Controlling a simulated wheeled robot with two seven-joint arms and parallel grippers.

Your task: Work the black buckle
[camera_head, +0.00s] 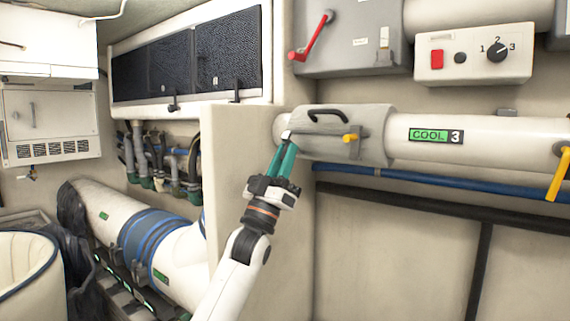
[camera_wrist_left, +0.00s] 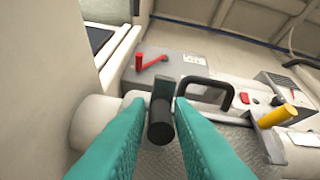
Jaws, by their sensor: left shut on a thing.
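My left gripper (camera_head: 286,158) has its teal fingers at the left end of the grey sleeve (camera_head: 374,125) around the white pipe. In the left wrist view the fingers (camera_wrist_left: 162,140) are shut on the black buckle (camera_wrist_left: 160,132), whose round dark end sits between them, with a flat dark arm beyond it. In the head view the fingertips hide most of the buckle. A yellow lever (camera_head: 350,137) sits on the sleeve to the right, and it also shows in the left wrist view (camera_wrist_left: 277,117). My right gripper is out of view.
A black loop handle (camera_head: 328,115) is on top of the sleeve, close to my fingers. A red lever (camera_head: 312,36) on a grey box and a control box (camera_head: 474,54) are above. A pale partition (camera_head: 237,150) stands left; a blue hose (camera_head: 430,181) runs below.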

